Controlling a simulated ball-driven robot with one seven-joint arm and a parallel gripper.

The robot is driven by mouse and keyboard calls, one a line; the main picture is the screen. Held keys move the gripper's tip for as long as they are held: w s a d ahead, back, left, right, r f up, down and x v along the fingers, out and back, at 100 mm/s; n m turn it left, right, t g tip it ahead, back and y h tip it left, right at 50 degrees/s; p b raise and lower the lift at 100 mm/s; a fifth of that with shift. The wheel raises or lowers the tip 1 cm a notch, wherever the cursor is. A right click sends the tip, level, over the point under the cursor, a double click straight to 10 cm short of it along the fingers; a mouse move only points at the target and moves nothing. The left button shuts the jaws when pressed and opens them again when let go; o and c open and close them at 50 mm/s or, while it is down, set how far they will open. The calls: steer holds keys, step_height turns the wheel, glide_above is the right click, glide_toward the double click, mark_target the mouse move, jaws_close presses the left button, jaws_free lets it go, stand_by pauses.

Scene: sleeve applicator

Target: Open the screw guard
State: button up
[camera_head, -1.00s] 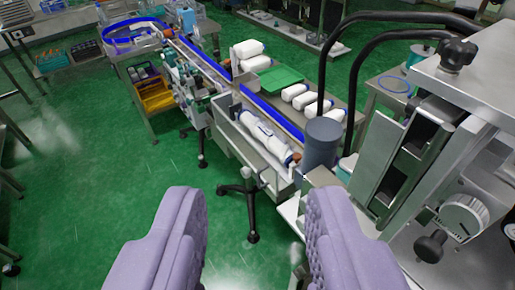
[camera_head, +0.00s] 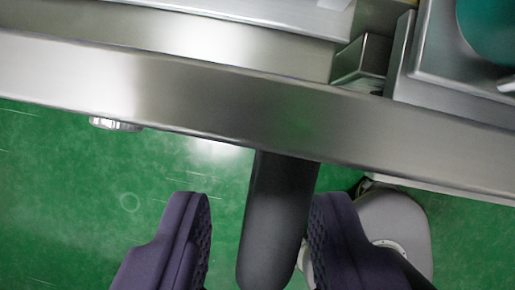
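My gripper (camera_head: 258,205) shows at the bottom of the picture as two dark purple padded fingers, spread wide apart. I see nothing clamped by them. A dark grey rounded bar (camera_head: 273,215) appears between the fingers, running from under a steel edge down to the picture's bottom; I cannot tell whether the fingers touch it or what it belongs to. I cannot make out a screw guard for certain in this view.
A broad steel beam or table edge (camera_head: 200,90) crosses the picture above the fingers. A small round knob (camera_head: 116,124) sits under it at left. Steel boxes (camera_head: 362,62) and a teal round part (camera_head: 490,30) are at upper right. Green floor (camera_head: 70,200) is clear at lower left.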

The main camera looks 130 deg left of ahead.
steer(key=shift+x, duration=1.05)
jaws_close()
steer(key=shift+a, duration=0.1)
